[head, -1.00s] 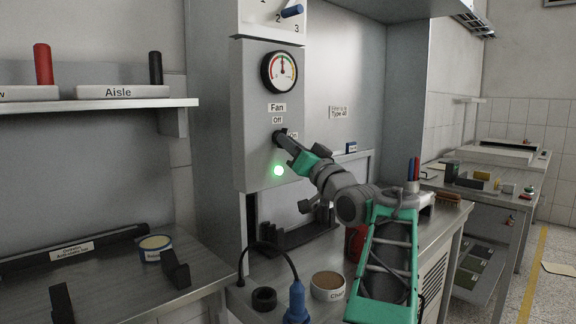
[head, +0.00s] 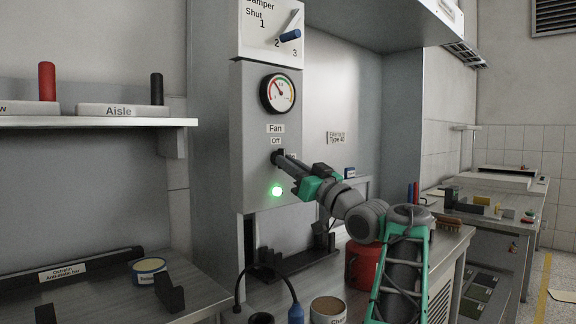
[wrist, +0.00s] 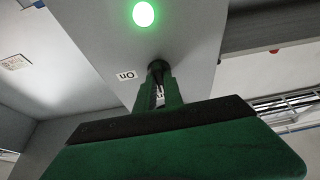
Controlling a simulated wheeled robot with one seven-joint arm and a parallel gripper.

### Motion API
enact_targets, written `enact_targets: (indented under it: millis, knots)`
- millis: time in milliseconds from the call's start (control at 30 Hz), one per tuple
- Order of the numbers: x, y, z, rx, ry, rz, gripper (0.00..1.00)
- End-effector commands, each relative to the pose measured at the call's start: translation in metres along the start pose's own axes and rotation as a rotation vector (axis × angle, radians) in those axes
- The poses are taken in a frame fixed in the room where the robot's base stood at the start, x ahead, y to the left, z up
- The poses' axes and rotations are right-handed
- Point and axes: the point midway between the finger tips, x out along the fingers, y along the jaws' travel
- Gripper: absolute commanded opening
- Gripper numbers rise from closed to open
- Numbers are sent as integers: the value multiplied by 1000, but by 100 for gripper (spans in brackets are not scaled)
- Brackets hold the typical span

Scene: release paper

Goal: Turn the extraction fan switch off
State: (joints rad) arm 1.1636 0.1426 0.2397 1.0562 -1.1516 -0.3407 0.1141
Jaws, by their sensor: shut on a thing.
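The fan switch (head: 276,157) is a small dark knob on the grey panel, under the "Fan" and "Off" labels (head: 276,141). My gripper (head: 283,160) reaches it from the right, its fingers shut on the knob. The fingers partly cover the "On" label in the head view. In the wrist view the fingers (wrist: 159,92) close around the dark knob (wrist: 157,68), next to the upside-down "On" label (wrist: 126,75). A green lamp (head: 277,191) below the switch is lit. It also glows in the wrist view (wrist: 144,14).
A round gauge (head: 278,93) and a damper lever (head: 290,36) sit above the switch. A shelf (head: 60,123) juts out at left. Below are a red container (head: 362,266), a labelled tub (head: 328,311) and a blue-handled corded tool (head: 296,313). Benches stand at right.

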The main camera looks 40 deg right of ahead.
Motion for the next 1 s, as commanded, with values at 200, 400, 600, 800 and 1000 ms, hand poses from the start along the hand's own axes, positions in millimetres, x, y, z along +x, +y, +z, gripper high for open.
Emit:
enact_targets:
  millis: [200,400,600,800,1000]
  knots:
    - [0,0,-1,-2,1,0,18]
    - [0,0,-1,-1,1,0,34]
    - [0,0,0,0,1,1,34]
    - [-23,1,0,-1,1,4,34]
    - [-64,1,0,-2,1,5,34]
